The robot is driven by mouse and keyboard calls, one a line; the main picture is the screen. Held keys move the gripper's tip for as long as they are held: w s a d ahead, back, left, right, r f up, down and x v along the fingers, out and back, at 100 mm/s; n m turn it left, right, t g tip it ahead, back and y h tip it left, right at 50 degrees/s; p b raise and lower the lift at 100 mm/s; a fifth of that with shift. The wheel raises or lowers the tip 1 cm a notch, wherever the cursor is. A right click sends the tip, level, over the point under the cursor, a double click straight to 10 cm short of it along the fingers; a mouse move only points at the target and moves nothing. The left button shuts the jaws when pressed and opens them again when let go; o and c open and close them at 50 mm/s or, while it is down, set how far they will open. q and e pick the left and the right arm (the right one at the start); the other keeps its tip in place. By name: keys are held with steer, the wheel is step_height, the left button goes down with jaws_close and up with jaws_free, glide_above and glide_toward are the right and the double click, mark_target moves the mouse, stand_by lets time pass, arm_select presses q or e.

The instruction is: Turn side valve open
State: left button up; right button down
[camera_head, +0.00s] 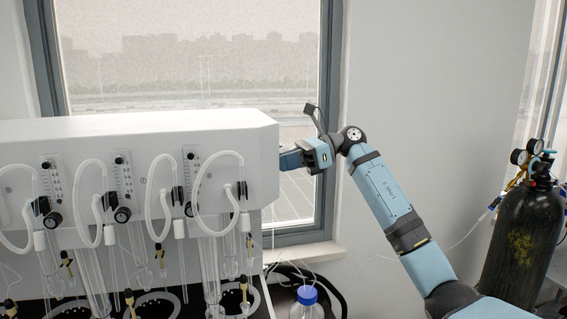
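The multi distiller (140,133) is a long white housing at the left, with tubes and knobs on its front face. My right arm comes in from the lower right and bends at the height of the housing. My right gripper (284,160) is at the right end of the housing, pointing left. Its fingertips are hidden or too small to make out, so I cannot tell whether it is open or shut. The side valve is not clearly visible; the gripper and the housing's corner cover that area. My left gripper is not in view.
A black gas cylinder (524,240) with gauges (527,152) stands at the right. A blue-capped bottle (307,303) is below my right gripper, beside dark hoses (325,284). Glass tubes (208,270) hang in front of the housing. A window (200,60) is behind.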

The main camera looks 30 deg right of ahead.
arm_select(q)
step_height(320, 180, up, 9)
steer(key=p, duration=1)
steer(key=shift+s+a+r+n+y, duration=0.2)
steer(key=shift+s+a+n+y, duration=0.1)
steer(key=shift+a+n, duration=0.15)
arm_select(e)
steer(key=r+g+h, duration=0.1)
steer(key=h, duration=0.4)
steer(key=r+g+h, duration=0.1)
steer(key=r+h, duration=0.1)
steer(key=h, duration=0.3)
steer(key=d+r+g+h, duration=0.1)
steer(key=g+h, duration=0.1)
steer(key=h, duration=0.2)
steer(key=shift+s+r+h, duration=0.15)
steer(key=shift+r+h, duration=0.25)
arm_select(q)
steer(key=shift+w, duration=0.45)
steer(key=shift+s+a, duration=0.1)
